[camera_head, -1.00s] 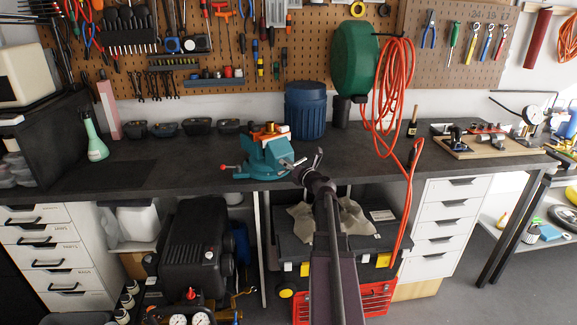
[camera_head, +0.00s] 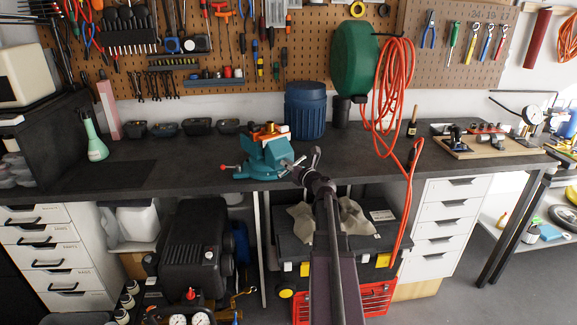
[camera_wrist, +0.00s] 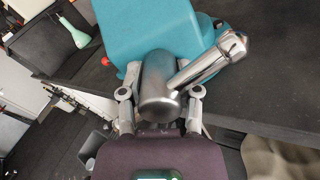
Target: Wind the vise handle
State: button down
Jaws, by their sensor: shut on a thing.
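The teal vise (camera_head: 264,158) is mounted at the front edge of the dark bench, and its body fills the top of the wrist view (camera_wrist: 150,30). Its metal screw head (camera_wrist: 158,88) faces my gripper. The shiny handle bar (camera_wrist: 207,62) runs from the head up and to the right, ending in a thick rounded knob. My gripper (camera_wrist: 160,100) has one finger on each side of the screw head and is shut on the vise handle at its head. In the head view my gripper (camera_head: 305,172) is small, at the vise's right front.
A blue barrel (camera_head: 305,110) stands behind the vise on the right. An orange hose (camera_head: 393,95) hangs down past the bench edge farther right. A green spray bottle (camera_head: 95,138) stands on the left. The bench top between bottle and vise is mostly clear.

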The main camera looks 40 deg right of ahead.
jog(key=n, duration=0.6)
jog(key=shift+n, duration=0.4)
jog(key=n, duration=0.3)
jog(key=shift+n, duration=0.3)
jog(key=n, duration=0.3)
jog(key=shift+n, duration=0.3)
jog(key=n, duration=0.3)
jog(key=shift+w+n, duration=0.1)
jog(key=shift+n, duration=0.2)
jog(key=n, duration=0.3)
jog(key=shift+n, duration=0.4)
jog(key=n, duration=0.6)
jog(key=shift+d+n, duration=0.1)
jog(key=shift+n, duration=0.2)
